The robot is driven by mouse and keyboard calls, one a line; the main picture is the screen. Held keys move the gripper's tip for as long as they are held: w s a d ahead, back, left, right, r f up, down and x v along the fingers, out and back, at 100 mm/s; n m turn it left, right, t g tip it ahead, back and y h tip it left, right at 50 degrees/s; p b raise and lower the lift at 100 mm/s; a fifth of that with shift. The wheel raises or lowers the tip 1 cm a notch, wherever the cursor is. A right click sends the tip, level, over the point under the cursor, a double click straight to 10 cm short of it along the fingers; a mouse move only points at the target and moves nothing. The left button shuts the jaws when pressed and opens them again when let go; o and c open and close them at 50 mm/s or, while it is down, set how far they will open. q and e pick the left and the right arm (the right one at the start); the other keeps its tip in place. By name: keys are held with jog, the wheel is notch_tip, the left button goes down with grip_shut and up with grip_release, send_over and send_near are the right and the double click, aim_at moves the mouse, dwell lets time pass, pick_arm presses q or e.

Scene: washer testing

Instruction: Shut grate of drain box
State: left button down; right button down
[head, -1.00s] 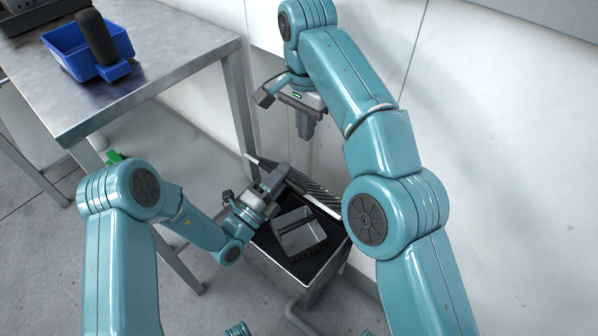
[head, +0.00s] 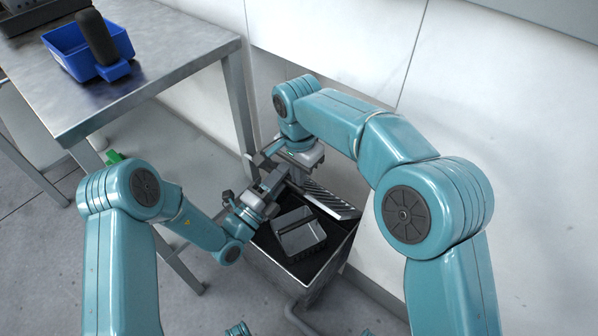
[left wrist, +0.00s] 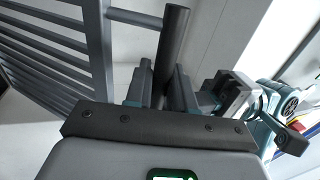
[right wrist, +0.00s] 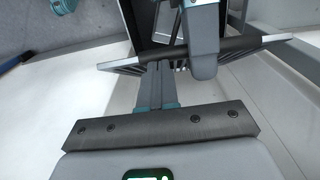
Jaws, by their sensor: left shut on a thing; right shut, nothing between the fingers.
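The grate (head: 335,203) is a slatted grey panel standing tilted open along the wall side of the drain box (head: 287,275). My left gripper (head: 278,180) is shut on the dark round bar along the grate's edge. In the left wrist view, the bar (left wrist: 173,45) passes between the fingers, with the grate slats (left wrist: 45,50) to the left. My right gripper (head: 297,180) is shut and empty, close beside the left one at the grate.
A grey basket (head: 300,235) sits inside the box's dark opening. A steel table (head: 150,75) with a blue bin (head: 70,48) stands at left. The white wall (head: 480,130) is close behind the box. A pipe (head: 297,318) runs below it.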

pick_arm(q)
jog(key=shift+a+r, duration=0.1)
jog(key=shift+r, duration=0.2)
pick_arm(e)
jog(key=shift+s+a+f, duration=0.65)
jog(key=shift+s+f, duration=0.15)
jog(key=shift+s, duration=0.15)
pick_arm(q)
jog(key=c, duration=1.1)
grip_release()
jog(key=shift+f, duration=0.15)
pick_arm(e)
jog(key=shift+w, duration=0.1)
pick_arm(q)
jog(key=shift+f, duration=0.1)
pick_arm(e)
jog(key=shift+w+r, duration=0.1)
jog(key=shift+r, duration=0.05)
